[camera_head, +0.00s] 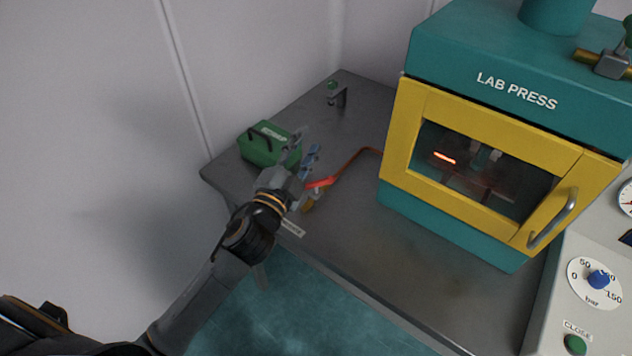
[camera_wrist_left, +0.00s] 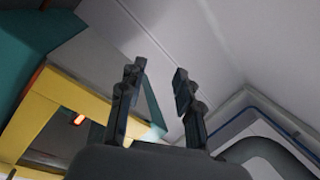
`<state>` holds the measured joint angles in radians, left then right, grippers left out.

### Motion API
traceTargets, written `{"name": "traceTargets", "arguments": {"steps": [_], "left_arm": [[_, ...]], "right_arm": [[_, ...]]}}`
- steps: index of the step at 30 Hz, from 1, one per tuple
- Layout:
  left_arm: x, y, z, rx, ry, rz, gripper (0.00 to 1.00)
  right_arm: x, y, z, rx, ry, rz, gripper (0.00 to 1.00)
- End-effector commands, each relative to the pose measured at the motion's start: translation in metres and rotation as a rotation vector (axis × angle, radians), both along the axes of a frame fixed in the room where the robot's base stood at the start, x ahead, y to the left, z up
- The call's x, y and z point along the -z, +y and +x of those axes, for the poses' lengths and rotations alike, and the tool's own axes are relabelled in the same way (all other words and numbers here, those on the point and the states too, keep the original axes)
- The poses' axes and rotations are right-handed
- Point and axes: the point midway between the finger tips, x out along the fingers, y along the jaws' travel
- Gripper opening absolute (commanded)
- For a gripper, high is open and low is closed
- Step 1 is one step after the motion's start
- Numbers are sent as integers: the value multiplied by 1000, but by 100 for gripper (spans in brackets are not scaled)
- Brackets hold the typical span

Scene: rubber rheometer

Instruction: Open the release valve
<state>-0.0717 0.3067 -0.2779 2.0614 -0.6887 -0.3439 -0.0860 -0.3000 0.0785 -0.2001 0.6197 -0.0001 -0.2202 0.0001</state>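A small valve with a red lever (camera_head: 320,183) sits near the bench's front edge in the head view. A copper-coloured pipe (camera_head: 354,160) runs from it toward the yellow-framed press. A small label (camera_head: 292,227) is in front of it, too small to read. My left gripper (camera_head: 304,151) is just behind and above the lever in the picture; whether it touches cannot be told. Its arm partly covers the valve body. In the left wrist view, the fingers (camera_wrist_left: 160,92) are apart with nothing between them, and the valve is not seen. My right gripper is not in view.
The lab press (camera_head: 500,107) stands right on the grey bench (camera_head: 365,230), its door shut. A green scrap box (camera_head: 262,148) sits close behind my left gripper. A small post with a green top (camera_head: 336,95) stands farther back. A control panel (camera_head: 545,330) is at right.

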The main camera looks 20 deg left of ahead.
Motion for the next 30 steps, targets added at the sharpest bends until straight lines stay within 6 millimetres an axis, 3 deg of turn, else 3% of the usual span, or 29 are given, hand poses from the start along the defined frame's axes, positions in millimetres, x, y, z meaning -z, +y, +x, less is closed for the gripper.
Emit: {"name": "traceTargets", "arguments": {"steps": [1, 3, 6, 9, 13, 17, 21, 24, 27, 30], "left_arm": [[-32, -18, 7, 75, -127, 105, 34], [-68, -49, 8, 195, -301, 272, 34], [-98, -95, -2, 377, -522, 534, 34], [-100, -132, -16, 566, -693, 819, 34], [-69, -152, -27, 823, -823, 1214, 34], [-24, -127, -21, 1083, -818, 1616, 34], [9, -63, -5, 1331, -660, 1975, 34], [16, -17, 2, 1455, -512, 2135, 34], [17, 15, 5, 1533, -394, 2222, 34], [17, 29, 6, 1568, -336, 2257, 34]], "right_arm": [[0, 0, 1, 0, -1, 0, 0], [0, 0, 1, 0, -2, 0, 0], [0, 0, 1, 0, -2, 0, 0], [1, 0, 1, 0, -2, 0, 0], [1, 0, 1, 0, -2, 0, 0], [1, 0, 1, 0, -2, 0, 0], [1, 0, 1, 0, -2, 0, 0], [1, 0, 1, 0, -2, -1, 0], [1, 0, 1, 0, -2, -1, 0], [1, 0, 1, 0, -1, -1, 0]]}}
